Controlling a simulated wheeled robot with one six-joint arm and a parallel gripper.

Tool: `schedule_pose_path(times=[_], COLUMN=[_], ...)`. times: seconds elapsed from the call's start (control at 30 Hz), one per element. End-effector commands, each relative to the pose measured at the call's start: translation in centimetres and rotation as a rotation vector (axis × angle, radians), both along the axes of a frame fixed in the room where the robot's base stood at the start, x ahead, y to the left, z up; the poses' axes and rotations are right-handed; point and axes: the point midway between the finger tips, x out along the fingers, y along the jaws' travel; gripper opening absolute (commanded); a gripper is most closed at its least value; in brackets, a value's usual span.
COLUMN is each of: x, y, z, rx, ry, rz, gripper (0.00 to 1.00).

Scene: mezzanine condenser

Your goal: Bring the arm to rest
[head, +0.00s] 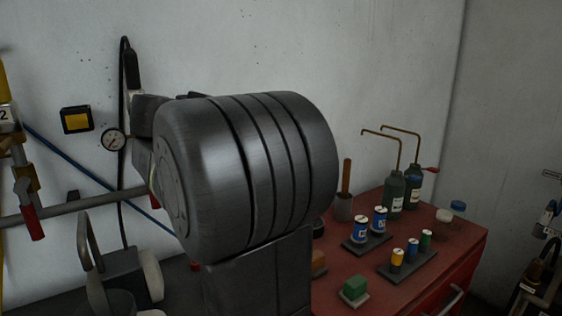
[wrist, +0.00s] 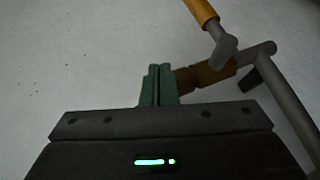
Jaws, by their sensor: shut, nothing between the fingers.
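My gripper (wrist: 160,72) shows in the wrist view, with its two green fingers pressed together and nothing between them. It points up the picture towards a pale wall (wrist: 80,70). A grey pipe piece with an orange-brown sleeve (wrist: 205,76) is just right of the fingertips; I cannot tell how far behind them it lies. In the head view a large dark link of my arm (head: 245,165) fills the middle and hides part of the wall and bench. My gripper cannot be made out there.
A red cabinet (head: 440,250) at the right bears cans on dark trays, a green block (head: 354,291) and two dark bottles (head: 394,195) with bent spouts. At the left are a pressure gauge (head: 113,139), pipes and a red-handled valve (head: 32,220). The upper right wall is bare.

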Motion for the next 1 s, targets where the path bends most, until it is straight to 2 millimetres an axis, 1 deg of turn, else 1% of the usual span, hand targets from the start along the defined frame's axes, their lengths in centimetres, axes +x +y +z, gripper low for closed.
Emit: schedule_pose_path(times=[0.03,0.5,0.7,1.0], x=[-0.2,-1.5,-2.7,-2.9], y=[0.3,2.1,2.7,2.8], z=[-0.6,-1.3,-1.0,-1.0], rx=[-0.026,-0.256,-0.259,-0.257], ry=[-0.016,-0.173,-0.176,-0.175], rz=[0.001,0.0,0.001,0.001], gripper=[0.0,0.0,0.0,0.0])
